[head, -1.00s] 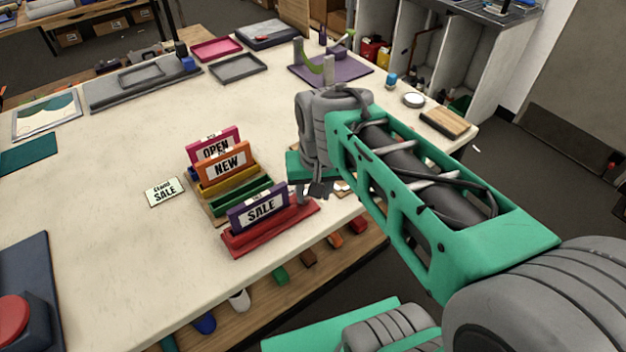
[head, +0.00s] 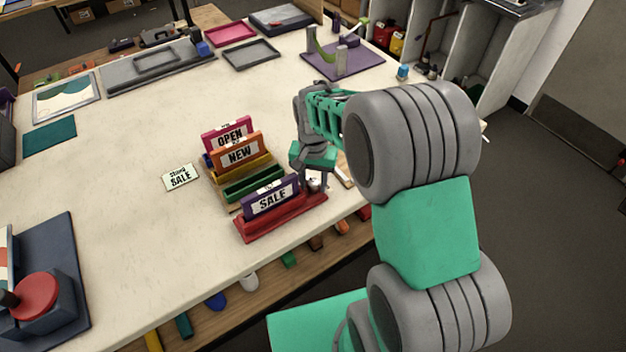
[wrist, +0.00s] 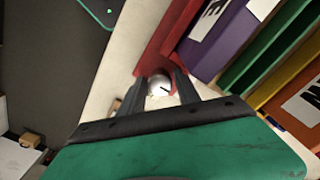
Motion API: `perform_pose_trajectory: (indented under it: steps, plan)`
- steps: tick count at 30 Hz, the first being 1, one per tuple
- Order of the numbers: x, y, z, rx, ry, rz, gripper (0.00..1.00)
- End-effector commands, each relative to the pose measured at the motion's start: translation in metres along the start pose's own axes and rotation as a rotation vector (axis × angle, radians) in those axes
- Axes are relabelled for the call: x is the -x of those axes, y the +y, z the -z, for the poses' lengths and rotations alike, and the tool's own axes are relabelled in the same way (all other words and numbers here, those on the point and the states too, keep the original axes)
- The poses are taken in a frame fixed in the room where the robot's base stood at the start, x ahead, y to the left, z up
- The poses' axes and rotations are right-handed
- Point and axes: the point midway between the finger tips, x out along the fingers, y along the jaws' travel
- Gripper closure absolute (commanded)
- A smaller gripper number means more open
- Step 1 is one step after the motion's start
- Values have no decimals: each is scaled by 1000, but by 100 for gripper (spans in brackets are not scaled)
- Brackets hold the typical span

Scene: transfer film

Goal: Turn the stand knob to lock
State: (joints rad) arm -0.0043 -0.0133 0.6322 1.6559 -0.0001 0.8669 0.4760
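A red stand (head: 262,224) near the table's front edge holds a purple SALE sign (head: 272,199) upright. In the wrist view, a round silvery-white knob (wrist: 159,84) with a dark line on it sits at the end of the red stand (wrist: 170,45). My gripper (wrist: 164,84) is open, with one dark finger on each side of the knob. I cannot tell whether the fingers touch it. In the head view my gripper (head: 317,182) is at the stand's right end, pointing down and partly hiding the knob.
Behind the stand is a rack with green and yellow slots (head: 254,184), holding the orange NEW sign (head: 238,153) and the red OPEN sign (head: 229,136). A small SALE card (head: 180,177) lies to the left.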

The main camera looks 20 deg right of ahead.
Motion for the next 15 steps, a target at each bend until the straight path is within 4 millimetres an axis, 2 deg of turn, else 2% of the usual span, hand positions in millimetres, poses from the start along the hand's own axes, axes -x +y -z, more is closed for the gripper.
perform_pose_trajectory:
  steps: [4,15]
  plan:
    - [0,0,0,1,0,0,62]
    - [0,0,0,1,0,0,92]
